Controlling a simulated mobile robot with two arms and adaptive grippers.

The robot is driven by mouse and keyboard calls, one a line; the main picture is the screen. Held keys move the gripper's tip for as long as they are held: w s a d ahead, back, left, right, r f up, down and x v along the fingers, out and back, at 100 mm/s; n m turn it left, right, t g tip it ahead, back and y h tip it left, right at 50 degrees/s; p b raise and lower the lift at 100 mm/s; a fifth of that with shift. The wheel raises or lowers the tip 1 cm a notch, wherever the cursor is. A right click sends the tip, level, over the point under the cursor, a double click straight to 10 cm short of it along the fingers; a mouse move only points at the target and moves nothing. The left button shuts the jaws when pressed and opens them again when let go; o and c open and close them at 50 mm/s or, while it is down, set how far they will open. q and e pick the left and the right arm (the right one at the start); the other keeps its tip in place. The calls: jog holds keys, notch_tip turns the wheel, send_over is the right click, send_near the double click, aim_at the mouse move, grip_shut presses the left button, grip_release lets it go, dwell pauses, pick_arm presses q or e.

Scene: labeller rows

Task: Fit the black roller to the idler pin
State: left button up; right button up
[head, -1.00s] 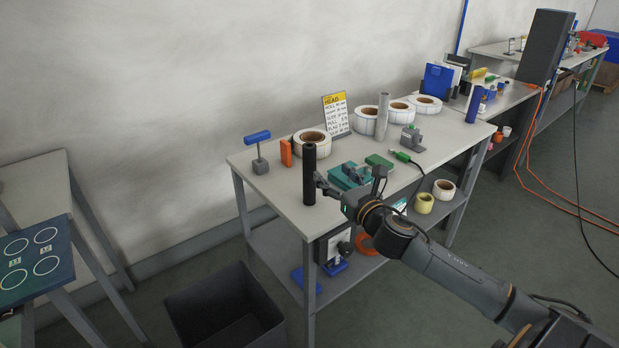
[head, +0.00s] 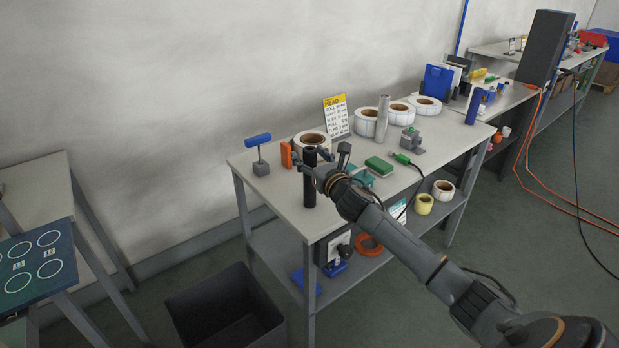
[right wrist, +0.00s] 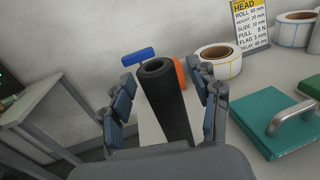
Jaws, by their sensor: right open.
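The black roller (head: 310,185), a dark hollow tube, stands upright near the front left corner of the table (head: 275,190). In the right wrist view the roller (right wrist: 167,100) rises between the two spread fingers, with a gap visible on each side. My right gripper (head: 322,158) is open at the roller's upper part; it also shows in the right wrist view (right wrist: 166,78). The roller's foot is hidden by the gripper in the wrist view. I cannot make out the idler pin for certain. My left gripper is not in view.
A blue-topped stand (head: 258,150), an orange block (head: 286,155) and a label roll (head: 311,141) are close behind the roller. A silver roller (head: 382,117) stands farther back. A dark bin (head: 225,310) is on the floor.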

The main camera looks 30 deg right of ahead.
jog(key=shift+w, duration=0.2)
grip_shut()
jog(key=shift+r, duration=0.1)
jog(key=shift+r, duration=0.1)
